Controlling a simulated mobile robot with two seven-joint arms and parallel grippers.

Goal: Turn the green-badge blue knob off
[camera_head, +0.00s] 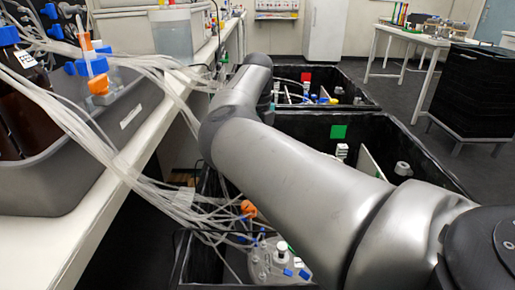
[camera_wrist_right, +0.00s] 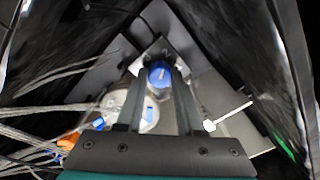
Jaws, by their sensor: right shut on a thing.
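The blue knob (camera_wrist_right: 160,73) shows in the right wrist view, with a pale mark line on its face. My right gripper (camera_wrist_right: 160,84) has its two fingers on either side of the knob, shut on it. A green badge (camera_head: 338,131) is on the inner wall of the near black bin in the head view. A green patch (camera_wrist_right: 284,146) also shows at the right edge of the wrist view. In the head view my right arm crosses the middle and hides the knob and my right gripper. My left gripper is not in view.
The black bin (camera_head: 405,143) has walls close around my right gripper. A white-lidded vessel (camera_head: 278,262) and many clear tubes (camera_head: 185,200) lie on the left. A farther bin carries a red badge (camera_head: 306,77). A bench with a grey tray (camera_head: 50,195) stands left.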

